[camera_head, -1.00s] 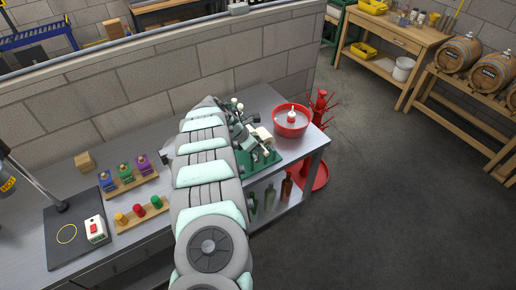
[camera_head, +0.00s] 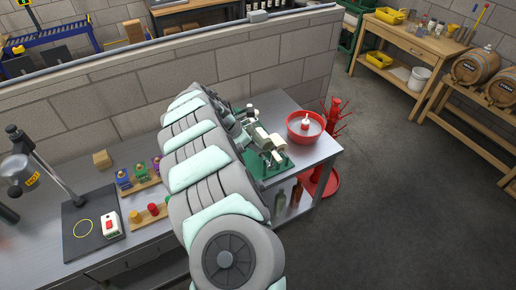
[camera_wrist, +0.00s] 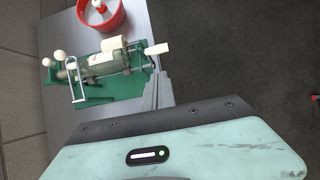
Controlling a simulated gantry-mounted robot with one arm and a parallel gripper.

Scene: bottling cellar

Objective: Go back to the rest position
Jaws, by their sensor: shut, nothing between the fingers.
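My arm reaches across the workbench (camera_head: 185,226) in the head view and hides its own end there. In the wrist view, my gripper (camera_wrist: 154,92) shows as thin grey fingers beyond the mint-coloured housing. They are together, with nothing held. The fingers point toward the bench beside a green-based device (camera_wrist: 103,88) with white knobs and a glassy cylinder lying across it. The device also shows in the head view (camera_head: 268,163), just right of my arm. Whether the fingers touch the device or bench cannot be told.
A red bowl (camera_head: 304,127) stands right of the device, near the bench edge. A red rack (camera_head: 331,120) stands on the floor beyond. Left are small coloured blocks on wooden strips (camera_head: 146,216), a black mat (camera_head: 88,236) and a lamp-like stand (camera_head: 45,163). Open floor lies right.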

